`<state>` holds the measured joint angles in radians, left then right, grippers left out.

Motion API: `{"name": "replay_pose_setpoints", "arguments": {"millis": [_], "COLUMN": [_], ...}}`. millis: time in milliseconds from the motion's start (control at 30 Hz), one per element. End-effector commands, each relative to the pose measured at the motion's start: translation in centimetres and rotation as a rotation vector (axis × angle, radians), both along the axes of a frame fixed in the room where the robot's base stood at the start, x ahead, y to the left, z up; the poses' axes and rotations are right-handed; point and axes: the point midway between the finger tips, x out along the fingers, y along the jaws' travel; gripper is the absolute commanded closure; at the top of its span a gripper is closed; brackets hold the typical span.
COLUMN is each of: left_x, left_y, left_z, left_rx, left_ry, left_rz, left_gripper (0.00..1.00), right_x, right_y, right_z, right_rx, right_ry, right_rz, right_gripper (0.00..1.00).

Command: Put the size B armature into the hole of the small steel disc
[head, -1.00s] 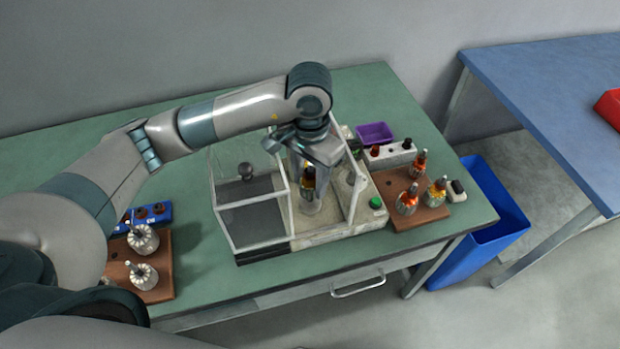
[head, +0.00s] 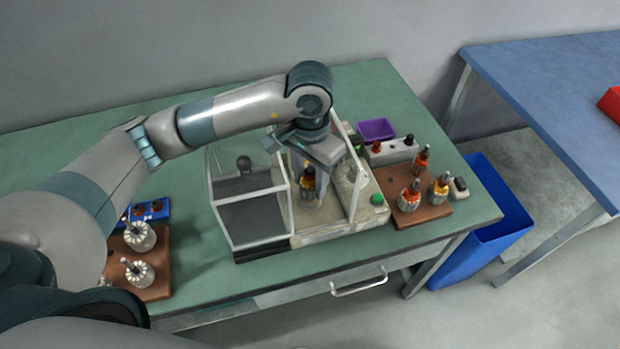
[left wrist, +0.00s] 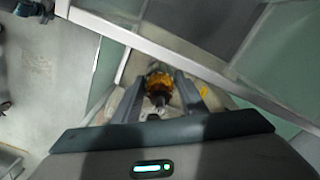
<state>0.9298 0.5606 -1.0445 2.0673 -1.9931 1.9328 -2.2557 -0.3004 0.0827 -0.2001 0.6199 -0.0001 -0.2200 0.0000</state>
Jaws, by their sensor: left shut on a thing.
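My left gripper (head: 309,184) is inside the clear-walled machine on the green bench. It is shut on a wound armature (head: 308,181), dark on top with an orange winding. In the left wrist view the armature (left wrist: 158,88) sits upright between the two grey fingers (left wrist: 155,100). Its size letter cannot be read. I cannot make out the small steel disc or its hole; the gripper and armature cover the spot beneath. My right gripper is not in view.
Clear guard panels with white frames (head: 291,205) stand close around the gripper. A brown board (head: 425,212) with several wound armatures is at right, beside a green button (head: 377,199). Another board (head: 160,287) with pale armatures is at left. A purple bin (head: 377,129) stands behind.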

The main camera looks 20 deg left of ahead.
Motion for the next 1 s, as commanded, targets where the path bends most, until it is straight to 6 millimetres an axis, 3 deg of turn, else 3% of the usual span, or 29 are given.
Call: {"name": "replay_pose_setpoints", "arguments": {"millis": [367,400,467,1000], "left_x": [0.04,0.04,0.04,0.01], "left_y": [-0.01,-0.01,-0.01,0.00], "left_z": [0.08,0.08,0.07,0.00], "left_rx": [-0.001,-0.001,0.000,0.000], "left_ry": [-0.002,-0.002,-0.001,0.000], "left_rz": [0.000,0.000,0.000,0.000], "left_gripper": [0.95,0.54,0.40,0.40], "right_x": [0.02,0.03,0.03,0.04], "right_y": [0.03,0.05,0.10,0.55], "right_z": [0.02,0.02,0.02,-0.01], "right_rx": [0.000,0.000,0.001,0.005], "right_ry": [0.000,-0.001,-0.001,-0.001], "right_rz": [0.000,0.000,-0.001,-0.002], "right_gripper": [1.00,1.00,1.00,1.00]}}
